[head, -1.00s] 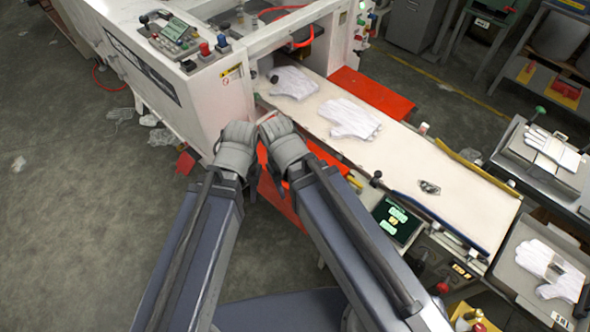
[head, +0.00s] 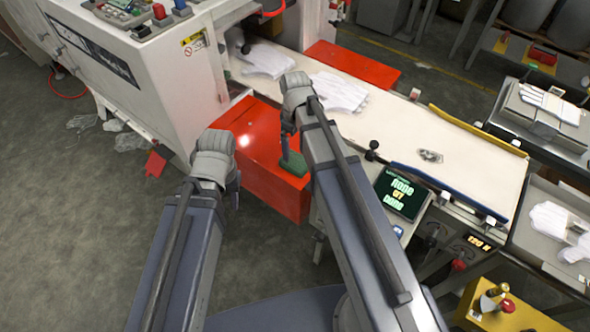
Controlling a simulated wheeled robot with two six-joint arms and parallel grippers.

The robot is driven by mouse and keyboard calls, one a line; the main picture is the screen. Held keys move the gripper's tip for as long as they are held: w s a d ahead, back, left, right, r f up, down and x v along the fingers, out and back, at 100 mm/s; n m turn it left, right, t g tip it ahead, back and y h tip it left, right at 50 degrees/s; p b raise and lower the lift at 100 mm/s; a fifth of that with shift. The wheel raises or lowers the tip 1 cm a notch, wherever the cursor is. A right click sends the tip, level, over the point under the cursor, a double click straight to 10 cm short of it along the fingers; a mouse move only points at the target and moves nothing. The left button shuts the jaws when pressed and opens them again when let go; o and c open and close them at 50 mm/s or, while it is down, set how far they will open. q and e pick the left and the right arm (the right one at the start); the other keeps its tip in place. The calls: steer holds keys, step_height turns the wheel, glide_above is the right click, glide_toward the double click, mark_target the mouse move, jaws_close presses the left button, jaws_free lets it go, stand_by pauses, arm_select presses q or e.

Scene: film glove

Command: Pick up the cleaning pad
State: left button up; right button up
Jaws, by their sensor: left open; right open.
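A small dark green block that looks like the cleaning pad (head: 295,165) lies on top of the red box (head: 246,118), near its right edge. My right gripper (head: 287,143) is open and points down close above the pad, beside its left part; I cannot tell whether they touch. The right wrist and arm hide some of the space around it. My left gripper (head: 234,188) is open and empty, hanging low beside the red box's left front side, apart from the pad. Its fingers are mostly hidden behind its wrist.
The white machine (head: 160,70) stands at the left. A pale conveyor bed (head: 400,128) with white gloves (head: 338,92) runs to the right behind my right arm. A screen (head: 401,193) stands right of the red box. Grey floor is free at the lower left.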

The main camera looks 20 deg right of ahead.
mark_target(295, 160)
steer(key=shift+s+f+b, duration=0.1)
steer(key=shift+f+b, duration=3.85)
steer(key=shift+r, duration=0.1)
steer(key=shift+c, duration=0.2)
steer(key=c, duration=1.1)
steer(key=shift+r, duration=0.1)
step_height(295, 160, up, 10)
steer(key=p, duration=1)
